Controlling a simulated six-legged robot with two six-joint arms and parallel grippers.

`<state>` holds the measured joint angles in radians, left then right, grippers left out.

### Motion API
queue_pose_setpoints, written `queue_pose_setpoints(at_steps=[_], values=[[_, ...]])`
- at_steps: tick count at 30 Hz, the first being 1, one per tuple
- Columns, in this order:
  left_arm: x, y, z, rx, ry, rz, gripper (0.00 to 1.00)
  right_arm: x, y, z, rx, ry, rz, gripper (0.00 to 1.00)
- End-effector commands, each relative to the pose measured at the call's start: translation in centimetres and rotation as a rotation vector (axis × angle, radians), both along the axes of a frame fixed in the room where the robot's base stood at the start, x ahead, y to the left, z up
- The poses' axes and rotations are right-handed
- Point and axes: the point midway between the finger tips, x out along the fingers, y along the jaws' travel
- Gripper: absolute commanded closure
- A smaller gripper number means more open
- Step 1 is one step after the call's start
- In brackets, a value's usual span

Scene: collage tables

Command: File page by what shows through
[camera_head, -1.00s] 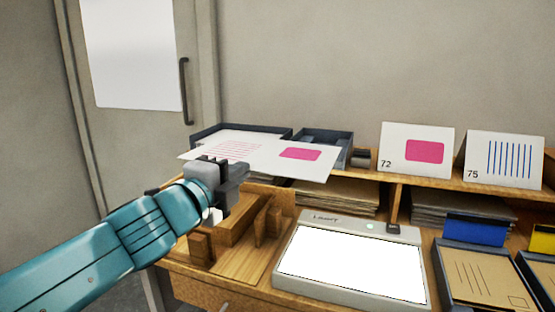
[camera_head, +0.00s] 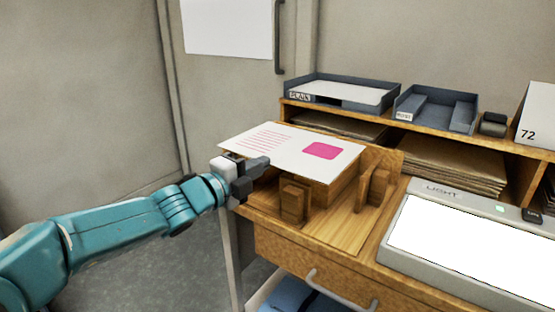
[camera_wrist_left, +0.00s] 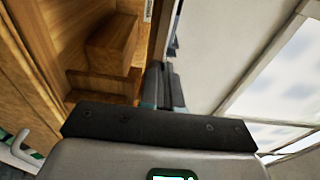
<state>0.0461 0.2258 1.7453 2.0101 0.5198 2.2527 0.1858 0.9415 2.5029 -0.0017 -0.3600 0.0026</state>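The page (camera_head: 285,148) is a white sheet with red lines on its left part and a pink rounded block on its right. It is level over a wooden stand (camera_head: 340,228); whether it touches the wood is unclear. My left gripper (camera_head: 262,163) is at the page's near left edge, its fingers close together and apparently shut on it. The fingers also show in the left wrist view (camera_wrist_left: 165,88). The light box (camera_head: 412,262), with a glowing white panel, is at the right. A tray labelled PLAIN (camera_head: 297,97) and a smaller labelled tray (camera_head: 403,115) are on the shelf. My right gripper is not in view.
Paper stacks (camera_head: 455,166) fill the shelf below. A drawer handle (camera_head: 335,291) juts out at the desk front. Open floor is at the left.

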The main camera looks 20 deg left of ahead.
Motion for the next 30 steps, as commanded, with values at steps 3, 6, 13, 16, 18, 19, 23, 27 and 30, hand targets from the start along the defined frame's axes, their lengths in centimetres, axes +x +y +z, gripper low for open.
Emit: queue_pose_setpoints(at_steps=[3, 6, 13, 16, 18, 19, 23, 27, 30], values=[[0.2, 0.0, -0.2, -0.002, 0.001, 0.003, 1.0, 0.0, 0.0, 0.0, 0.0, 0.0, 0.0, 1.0], [1.1, -0.4, -0.2, -0.002, 0.002, 0.004, 1.0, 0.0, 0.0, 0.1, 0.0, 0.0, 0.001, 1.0], [2.9, -1.2, -2.8, 0.0, 0.002, 0.004, 1.0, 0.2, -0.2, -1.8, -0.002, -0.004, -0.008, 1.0], [2.9, -1.2, -4.0, -0.001, 0.002, 0.003, 1.0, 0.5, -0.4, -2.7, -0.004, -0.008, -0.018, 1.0], [3.0, -1.2, -4.6, -0.002, 0.002, 0.003, 1.0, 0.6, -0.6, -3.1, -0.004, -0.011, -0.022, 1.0], [3.0, -1.2, -4.8, -0.002, 0.002, 0.003, 1.0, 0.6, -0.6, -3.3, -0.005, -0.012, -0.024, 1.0], [3.1, -1.2, -5.3, -0.002, 0.001, 0.002, 1.0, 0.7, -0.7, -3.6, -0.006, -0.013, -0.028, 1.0], [3.2, -1.1, -5.3, -0.002, 0.001, 0.001, 1.0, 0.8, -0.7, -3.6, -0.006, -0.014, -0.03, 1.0], [3.2, -1.1, -5.3, -0.001, 0.0, 0.001, 1.0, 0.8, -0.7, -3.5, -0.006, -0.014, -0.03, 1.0]])
